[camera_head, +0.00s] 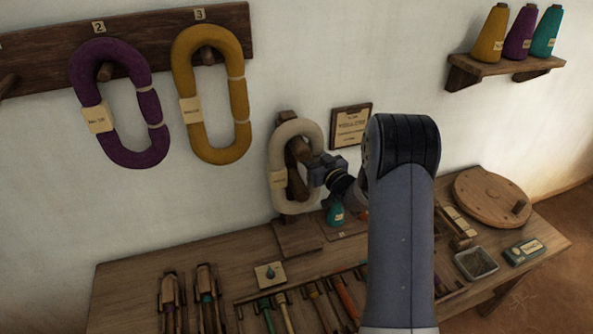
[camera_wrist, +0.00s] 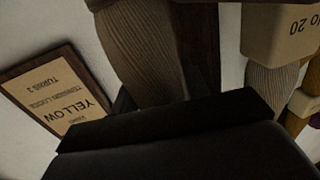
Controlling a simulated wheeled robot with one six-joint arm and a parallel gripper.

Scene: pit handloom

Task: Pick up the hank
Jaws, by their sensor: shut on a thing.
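A cream hank (camera_head: 275,155) hangs as an upright loop on a dark wooden stand (camera_head: 297,238) at the back of the bench, with a small tag on its left strand. My gripper (camera_head: 318,172) reaches it from the right and is shut on its right strand. In the wrist view the held ribbed strand (camera_wrist: 142,45) rises from behind the dark jaw (camera_wrist: 175,128). The tagged far strand (camera_wrist: 268,85) shows at the right. A purple hank (camera_head: 84,75) and a yellow hank (camera_head: 238,100) hang on the wall pegs numbered 2 and 3.
The workbench (camera_head: 125,285) holds several tools in front. A round wooden disc (camera_head: 490,195) lies at the right. A shelf (camera_head: 505,68) carries three cones.

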